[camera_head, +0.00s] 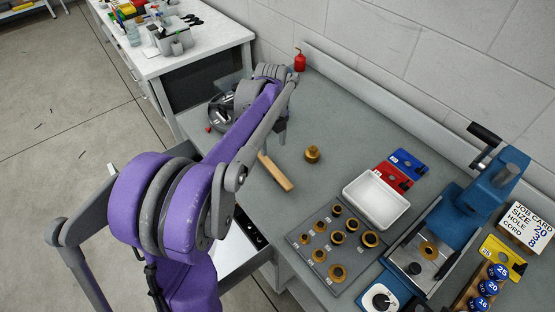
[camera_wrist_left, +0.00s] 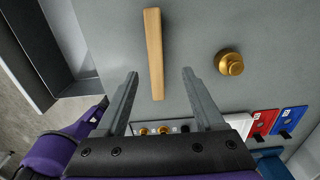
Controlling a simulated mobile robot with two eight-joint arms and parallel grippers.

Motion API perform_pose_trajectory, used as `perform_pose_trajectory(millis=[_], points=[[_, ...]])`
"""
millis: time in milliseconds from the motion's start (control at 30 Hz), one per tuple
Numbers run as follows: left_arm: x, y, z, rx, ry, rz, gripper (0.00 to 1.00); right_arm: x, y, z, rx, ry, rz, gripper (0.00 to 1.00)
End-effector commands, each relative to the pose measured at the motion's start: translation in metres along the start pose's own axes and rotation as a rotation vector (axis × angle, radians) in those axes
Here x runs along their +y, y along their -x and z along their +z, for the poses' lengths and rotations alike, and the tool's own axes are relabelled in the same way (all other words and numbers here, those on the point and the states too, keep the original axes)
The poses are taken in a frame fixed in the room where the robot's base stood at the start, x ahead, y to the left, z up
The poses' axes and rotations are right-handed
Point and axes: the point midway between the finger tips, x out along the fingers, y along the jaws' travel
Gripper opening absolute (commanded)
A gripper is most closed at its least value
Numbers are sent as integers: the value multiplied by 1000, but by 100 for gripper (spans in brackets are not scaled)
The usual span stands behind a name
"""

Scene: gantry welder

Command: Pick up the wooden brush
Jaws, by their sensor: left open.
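The wooden brush (camera_head: 276,173) lies on the grey bench top, its light wood handle showing and its other end hidden behind my left arm in the head view. In the left wrist view the brush (camera_wrist_left: 154,55) shows as a long wooden bar, upright in the picture, with its near end between the lines of the two fingers. My left gripper (camera_wrist_left: 161,73) is open and empty, and appears above the bench with the brush beyond its fingertips. In the head view the left gripper (camera_head: 281,132) is partly hidden by its own arm. My right gripper is not in view.
A brass knob-like piece (camera_head: 312,154) stands right of the brush. A white tray (camera_head: 375,198), a grey plate with several brass rings (camera_head: 306,239) and a blue press (camera_head: 470,205) lie further right. An open drawer (camera_head: 240,250) is below the front edge.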

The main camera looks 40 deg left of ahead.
Motion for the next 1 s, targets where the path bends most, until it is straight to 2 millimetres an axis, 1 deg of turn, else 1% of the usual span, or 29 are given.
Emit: perform_pose_trajectory(millis=[67,300,567,800,900,1000], points=[[0,-8,4,5,-26,6,70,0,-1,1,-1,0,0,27],[0,-46,3,5,-34,6,70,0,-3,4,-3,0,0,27],[1,-67,2,4,-33,5,70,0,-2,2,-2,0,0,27],[3,-101,1,4,-32,5,70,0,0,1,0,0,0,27],[4,-108,1,4,-32,5,70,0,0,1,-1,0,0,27],[4,-109,1,4,-32,5,70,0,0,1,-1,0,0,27]])
